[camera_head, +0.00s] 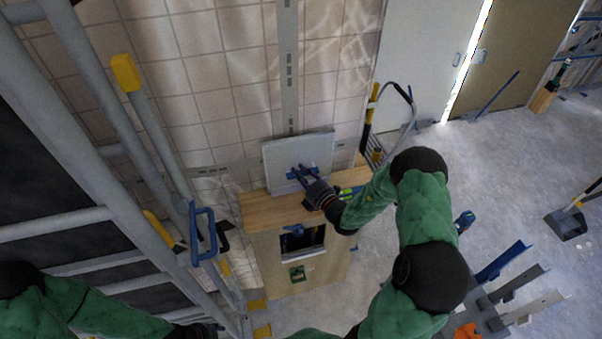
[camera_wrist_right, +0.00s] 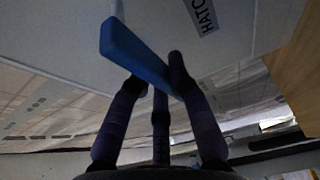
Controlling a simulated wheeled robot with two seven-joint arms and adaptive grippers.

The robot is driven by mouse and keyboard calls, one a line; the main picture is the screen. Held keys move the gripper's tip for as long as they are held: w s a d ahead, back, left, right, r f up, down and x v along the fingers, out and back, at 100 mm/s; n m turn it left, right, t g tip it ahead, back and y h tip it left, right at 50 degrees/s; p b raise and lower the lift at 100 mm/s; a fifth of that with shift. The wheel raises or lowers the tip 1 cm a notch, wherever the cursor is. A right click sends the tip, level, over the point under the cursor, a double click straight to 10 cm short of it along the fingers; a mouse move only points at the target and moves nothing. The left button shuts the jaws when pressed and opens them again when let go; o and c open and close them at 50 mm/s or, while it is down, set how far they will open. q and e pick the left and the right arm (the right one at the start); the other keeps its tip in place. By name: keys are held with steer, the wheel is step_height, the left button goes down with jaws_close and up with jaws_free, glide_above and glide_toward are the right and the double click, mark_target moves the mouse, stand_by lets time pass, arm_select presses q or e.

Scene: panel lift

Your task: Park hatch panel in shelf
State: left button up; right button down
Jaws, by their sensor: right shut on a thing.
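The hatch panel (camera_head: 285,152) is a light grey flat plate with a blue handle, standing roughly upright at the back of a wooden cabinet top (camera_head: 262,208). I cannot tell if its lower edge touches the wood. My right gripper (camera_head: 304,176) is shut on the blue handle. In the right wrist view the fingers (camera_wrist_right: 155,82) close around the blue handle (camera_wrist_right: 135,50), and the panel (camera_wrist_right: 75,30) carries a label reading "HATC", cut off by the frame. The cabinet front has a dark opening (camera_head: 312,240). My left gripper (camera_head: 208,330) is partly visible at the bottom edge.
A tiled wall with a vertical metal rail (camera_head: 289,80) is behind the panel. A grey rack frame (camera_head: 110,185) with a blue handle (camera_head: 203,236) fills the left. A yellow-and-black cart (camera_head: 374,125) stands right of the cabinet.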

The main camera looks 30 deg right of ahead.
steer(key=shift+r, duration=0.15)
steer(key=c, duration=1.1)
jaws_free()
steer(key=s+d, duration=0.1)
steer(key=s, duration=1.1)
steer(key=shift+d, duration=0.2)
